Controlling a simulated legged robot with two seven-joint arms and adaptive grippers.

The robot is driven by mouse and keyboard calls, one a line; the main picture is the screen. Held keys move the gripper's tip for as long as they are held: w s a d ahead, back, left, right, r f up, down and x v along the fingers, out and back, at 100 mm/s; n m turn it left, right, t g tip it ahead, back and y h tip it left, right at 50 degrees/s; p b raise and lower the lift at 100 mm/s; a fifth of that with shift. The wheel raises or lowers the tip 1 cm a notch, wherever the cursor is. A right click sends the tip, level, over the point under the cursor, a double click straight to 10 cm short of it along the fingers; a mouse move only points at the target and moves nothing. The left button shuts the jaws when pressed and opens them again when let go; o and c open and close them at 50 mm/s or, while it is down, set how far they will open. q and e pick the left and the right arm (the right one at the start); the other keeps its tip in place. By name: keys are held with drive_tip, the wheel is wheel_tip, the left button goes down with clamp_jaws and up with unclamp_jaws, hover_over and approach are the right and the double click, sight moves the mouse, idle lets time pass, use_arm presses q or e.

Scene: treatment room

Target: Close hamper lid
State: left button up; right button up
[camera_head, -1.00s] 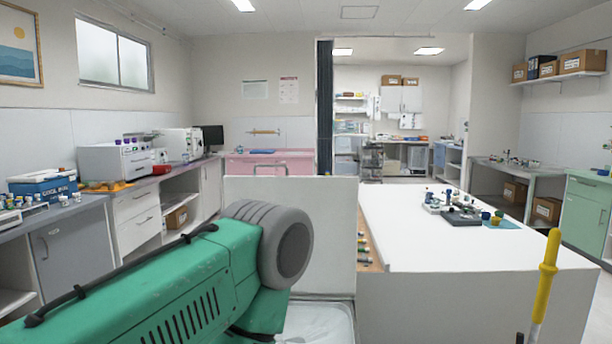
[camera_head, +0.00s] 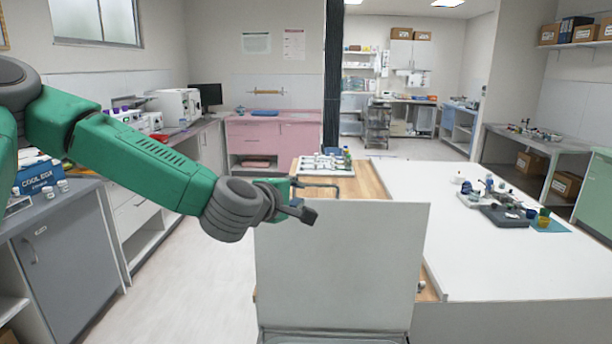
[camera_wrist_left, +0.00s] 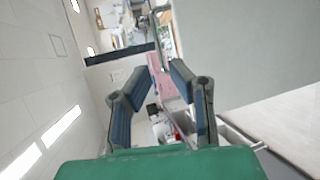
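The hamper lid (camera_head: 340,265) is a flat pale grey panel standing upright at the lower middle of the head view. Only the back edge of the hamper (camera_head: 335,337) shows below it, at the bottom of the picture. My left gripper (camera_head: 312,205) is at the lid's top left edge, reaching past it on the far side; I cannot tell whether it touches. In the left wrist view its two fingers (camera_wrist_left: 160,72) are apart with nothing between them, and a large grey surface, likely the lid, fills the upper right. My right gripper is not in view.
A wooden-topped table (camera_head: 370,182) with a tray of small items (camera_head: 325,163) stands behind the lid. A white counter (camera_head: 480,265) with small items adjoins on the right. Grey cabinets (camera_head: 75,250) line the left wall. The floor (camera_head: 200,275) left of the lid is clear.

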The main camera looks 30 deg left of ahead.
sight(323, 186)
use_arm(q)
drive_tip(key=a+x, duration=0.1)
drive_tip(key=x, duration=0.3)
drive_tip(key=a+p+x, duration=0.1)
drive_tip(key=x, duration=0.3)
drive_tip(key=a+x, duration=0.1)
drive_tip(key=x, duration=0.3)
drive_tip(key=shift+w+f+p, duration=0.15)
drive_tip(key=shift+f+p, duration=0.05)
drive_tip(key=shift+p, duration=0.1)
drive_tip(key=shift+w+d, duration=0.2)
drive_tip(key=shift+w, duration=0.1)
drive_tip(key=d, duration=0.2)
drive_tip(key=shift+w+d+r, duration=0.25)
drive_tip(key=shift+w, duration=0.1)
drive_tip(key=shift+d, duration=0.15)
drive_tip(key=c, duration=0.3)
drive_tip(key=shift+w+a+f, duration=0.1)
drive_tip(key=shift+a+f, duration=0.05)
drive_tip(key=shift+a, duration=0.35)
drive_tip(key=shift+a+f, duration=0.15)
drive_tip(key=shift+a, duration=0.35)
clamp_jaws()
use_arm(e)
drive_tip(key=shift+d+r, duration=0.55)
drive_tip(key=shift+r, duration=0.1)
